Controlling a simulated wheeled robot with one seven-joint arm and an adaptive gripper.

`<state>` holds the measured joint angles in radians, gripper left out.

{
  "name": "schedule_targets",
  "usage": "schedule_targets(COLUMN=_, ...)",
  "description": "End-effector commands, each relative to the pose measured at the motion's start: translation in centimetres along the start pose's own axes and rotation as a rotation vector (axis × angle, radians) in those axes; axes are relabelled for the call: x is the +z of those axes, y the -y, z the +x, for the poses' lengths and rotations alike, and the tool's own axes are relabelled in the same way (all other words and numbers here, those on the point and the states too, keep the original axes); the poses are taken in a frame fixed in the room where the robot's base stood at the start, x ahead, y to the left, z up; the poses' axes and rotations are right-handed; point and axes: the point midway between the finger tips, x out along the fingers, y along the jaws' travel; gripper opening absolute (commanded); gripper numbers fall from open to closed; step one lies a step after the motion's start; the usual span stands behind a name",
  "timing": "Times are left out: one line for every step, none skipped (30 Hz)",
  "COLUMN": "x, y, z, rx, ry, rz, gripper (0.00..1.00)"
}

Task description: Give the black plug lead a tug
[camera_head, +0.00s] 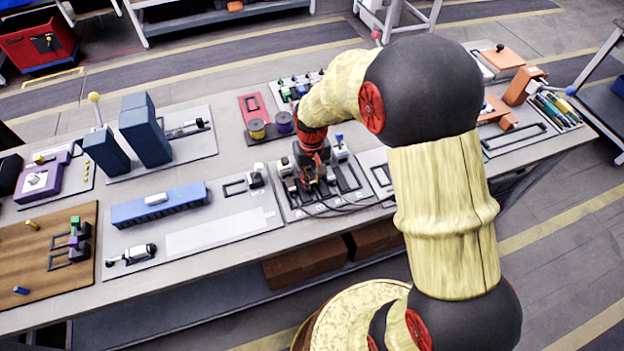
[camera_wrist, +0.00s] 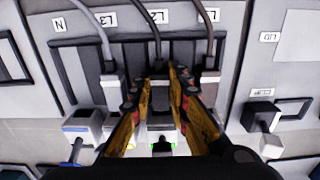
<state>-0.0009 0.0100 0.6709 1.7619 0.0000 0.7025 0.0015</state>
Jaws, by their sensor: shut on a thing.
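The black plug lead (camera_wrist: 150,30) runs down from the top of the wrist view into the middle plug (camera_wrist: 158,92) of a row of three. My gripper (camera_wrist: 161,82) has its orange-yellow fingers on either side of this middle plug and is shut on it. The fingers hide part of the plug's sides, so how deep it sits cannot be told. In the head view my gripper (camera_head: 316,182) is down over the panel of plugs (camera_head: 350,206), with dark leads curving off to the right. The head view does not show the plug clearly.
A grey lead (camera_wrist: 88,22) and plug stand close on the left, a brownish lead (camera_wrist: 206,35) and plug close on the right. A blue bar (camera_head: 160,205) lies on the board left of the panel.

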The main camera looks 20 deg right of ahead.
Motion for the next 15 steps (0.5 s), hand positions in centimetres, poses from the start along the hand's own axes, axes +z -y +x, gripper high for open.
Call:
schedule_targets(x=-0.04, y=-0.01, z=0.04, rx=0.0, ry=-0.001, rz=0.0, gripper=0.0)
schedule_targets(x=-0.05, y=-0.01, z=0.04, rx=0.0, ry=-0.001, rz=0.0, gripper=0.0)
schedule_targets(x=-0.07, y=-0.01, z=0.04, rx=0.0, ry=-0.002, rz=0.0, gripper=0.0)
schedule_targets(x=-0.08, y=-0.01, z=0.04, rx=0.0, ry=-0.002, rz=0.0, gripper=0.0)
schedule_targets(x=-0.09, y=-0.01, z=0.04, rx=0.0, ry=-0.002, rz=0.0, gripper=0.0)
schedule_targets(x=-0.11, y=-0.01, z=0.04, rx=0.0, ry=-0.003, rz=0.0, gripper=0.0)
schedule_targets(x=-0.12, y=-0.01, z=0.03, rx=0.0, ry=-0.003, rz=0.0, gripper=0.0)
schedule_targets(x=-0.13, y=-0.01, z=0.03, rx=0.0, ry=-0.003, rz=0.0, gripper=0.0)
schedule_targets(x=-0.14, y=-0.01, z=0.03, rx=0.0, ry=-0.004, rz=0.0, gripper=0.0)
schedule_targets(x=-0.15, y=-0.01, z=0.02, rx=0.0, ry=-0.004, rz=0.0, gripper=0.0)
schedule_targets(x=-0.16, y=-0.01, z=0.02, rx=0.0, ry=-0.004, rz=0.0, gripper=0.19)
schedule_targets(x=-0.16, y=-0.01, z=0.02, rx=0.0, ry=-0.004, rz=0.0, gripper=0.21)
schedule_targets(x=-0.16, y=-0.01, z=0.01, rx=0.0, ry=-0.004, rz=0.0, gripper=0.23)
schedule_targets(x=-0.16, y=-0.01, z=0.01, rx=0.0, ry=-0.004, rz=0.0, gripper=0.25)
schedule_targets(x=-0.16, y=-0.01, z=0.01, rx=0.0, ry=-0.004, rz=0.0, gripper=0.27)
